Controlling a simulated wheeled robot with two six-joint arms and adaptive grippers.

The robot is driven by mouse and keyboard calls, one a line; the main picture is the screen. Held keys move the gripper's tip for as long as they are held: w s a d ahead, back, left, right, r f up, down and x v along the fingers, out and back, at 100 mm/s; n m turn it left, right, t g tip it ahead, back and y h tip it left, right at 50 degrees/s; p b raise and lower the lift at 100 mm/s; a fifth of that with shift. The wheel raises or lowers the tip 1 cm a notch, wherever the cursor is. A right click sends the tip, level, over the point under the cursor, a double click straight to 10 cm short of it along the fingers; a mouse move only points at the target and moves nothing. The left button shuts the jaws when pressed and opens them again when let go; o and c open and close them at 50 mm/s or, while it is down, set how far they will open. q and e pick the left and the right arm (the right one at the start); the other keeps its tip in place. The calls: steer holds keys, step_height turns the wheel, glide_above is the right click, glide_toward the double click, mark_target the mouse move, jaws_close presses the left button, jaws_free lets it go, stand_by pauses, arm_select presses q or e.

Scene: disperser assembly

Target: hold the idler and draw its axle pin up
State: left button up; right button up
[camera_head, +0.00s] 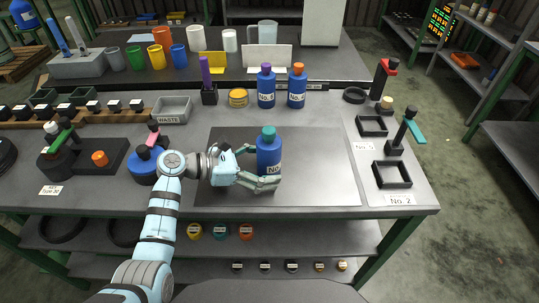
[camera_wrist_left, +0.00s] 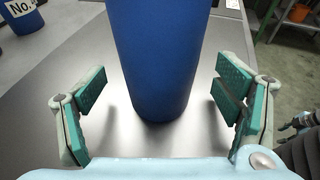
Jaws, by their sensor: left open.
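My left gripper (camera_head: 262,168) is open, its fingers on either side of a blue bottle (camera_head: 268,158) with a teal cap on the grey mat. In the left wrist view the bottle (camera_wrist_left: 160,60) stands between the teal finger pads, with gaps on both sides. I cannot tell for sure which part is the idler. At the left are a black round part with a green-handled piece (camera_head: 66,136), an orange knob (camera_head: 100,158) on a black plate, and a blue round part (camera_head: 144,166) with a pink-topped piece. No axle pin can be made out. Part of my right gripper (camera_wrist_left: 290,127) shows at the wrist view's right edge.
Two blue bottles, one with a purple cap (camera_head: 266,86) and one with an orange cap (camera_head: 298,86), stand behind the mat (camera_head: 325,165). Black square trays (camera_head: 392,187) and a teal-handled stand (camera_head: 396,149) are at the right. The mat's right half is clear.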

arm_select(q)
steer(key=shift+c, duration=0.3)
steer(key=c, duration=1.9)
